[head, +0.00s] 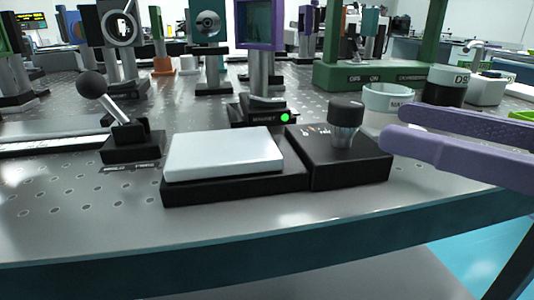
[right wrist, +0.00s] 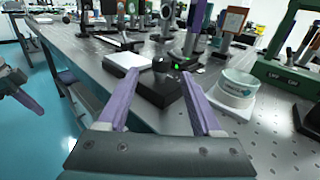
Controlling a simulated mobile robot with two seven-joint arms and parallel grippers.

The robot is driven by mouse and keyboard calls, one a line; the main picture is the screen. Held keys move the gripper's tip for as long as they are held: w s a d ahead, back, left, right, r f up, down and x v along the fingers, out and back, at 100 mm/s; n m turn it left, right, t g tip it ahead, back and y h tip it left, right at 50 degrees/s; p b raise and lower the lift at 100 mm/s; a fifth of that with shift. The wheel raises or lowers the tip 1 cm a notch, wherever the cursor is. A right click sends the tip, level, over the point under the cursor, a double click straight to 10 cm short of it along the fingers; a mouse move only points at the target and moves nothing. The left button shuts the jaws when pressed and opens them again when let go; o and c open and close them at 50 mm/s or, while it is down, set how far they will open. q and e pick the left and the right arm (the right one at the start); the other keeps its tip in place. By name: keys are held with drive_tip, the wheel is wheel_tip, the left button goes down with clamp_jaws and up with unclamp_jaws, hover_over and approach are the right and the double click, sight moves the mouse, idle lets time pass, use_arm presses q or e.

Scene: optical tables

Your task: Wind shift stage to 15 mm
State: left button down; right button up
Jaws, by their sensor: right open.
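The shift stage is a black base (head: 235,186) with a pale flat plate (head: 222,153) on top, near the front edge of the optical table. Joined at its right is a black box with a dark ribbed knob (head: 347,112) standing upright on a grey collar. Small marks beside the knob are too small to read. My right gripper (head: 388,126) has purple fingers, open and empty, just right of the knob and apart from it. In the right wrist view the knob (right wrist: 160,65) stands beyond the open fingertips, between them. My left gripper (right wrist: 22,98) shows partly at the left, its jaws unclear.
A black lever with a ball handle (head: 91,85) stands left of the stage. A post mount with a green light (head: 285,118) is behind it. White-banded round containers (head: 388,100) stand behind my right fingers. A green frame (head: 370,77) is at the back right. The table front-left is clear.

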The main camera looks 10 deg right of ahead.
sight(330, 108)
drive_tip(key=shift+w+a, duration=0.2)
drive_tip(key=shift+w, duration=0.2)
drive_tip(key=p+x, duration=0.1)
drive_tip(key=x, duration=0.8)
drive_tip(key=shift+c, duration=0.2)
clamp_jaws()
